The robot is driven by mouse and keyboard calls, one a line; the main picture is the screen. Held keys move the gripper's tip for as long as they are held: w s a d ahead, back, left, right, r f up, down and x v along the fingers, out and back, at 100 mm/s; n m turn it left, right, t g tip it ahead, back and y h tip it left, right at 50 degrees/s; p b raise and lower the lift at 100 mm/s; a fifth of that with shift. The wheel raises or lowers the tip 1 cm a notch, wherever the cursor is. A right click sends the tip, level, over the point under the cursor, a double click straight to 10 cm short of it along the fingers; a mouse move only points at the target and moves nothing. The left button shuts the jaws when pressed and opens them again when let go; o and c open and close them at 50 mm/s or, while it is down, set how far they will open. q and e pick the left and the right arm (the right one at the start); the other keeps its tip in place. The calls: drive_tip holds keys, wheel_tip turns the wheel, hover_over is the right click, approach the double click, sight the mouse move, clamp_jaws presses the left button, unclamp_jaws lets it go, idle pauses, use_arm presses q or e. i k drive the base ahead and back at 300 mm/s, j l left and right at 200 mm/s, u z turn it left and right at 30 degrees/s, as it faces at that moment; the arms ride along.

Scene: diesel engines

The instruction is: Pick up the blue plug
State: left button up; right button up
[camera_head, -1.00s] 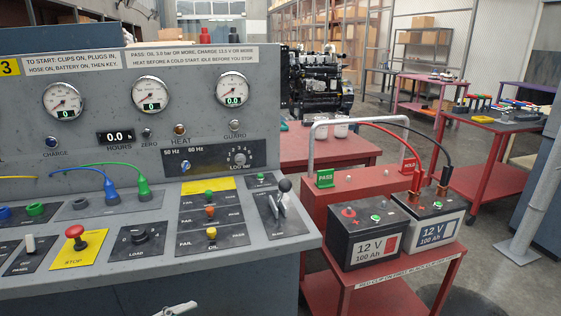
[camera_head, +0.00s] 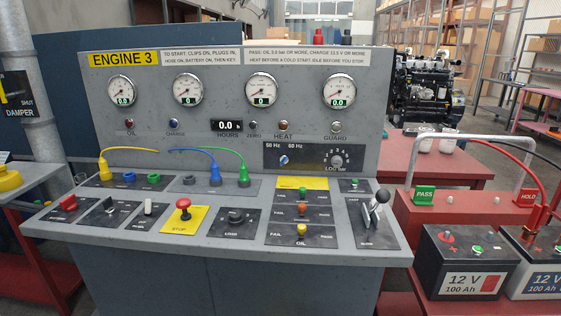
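An empty-looking blue socket (camera_head: 129,177) and a green socket (camera_head: 154,178) lie between the yellow and blue plugs. Neither of my grippers is in view.
Below the plugs are a red stop button (camera_head: 183,204), a black load knob (camera_head: 235,216) and several small switches. A black-knobbed lever (camera_head: 379,203) rises at the console's right. Two batteries (camera_head: 467,262) stand on a red cart at the right. The air above the plugs is clear.

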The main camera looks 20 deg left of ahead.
sight(215, 167)
drive_tip(key=u, duration=1.7)
drive_tip(key=i, duration=0.25)
drive_tip(key=i+z, duration=0.2)
drive_tip(key=z, duration=0.7)
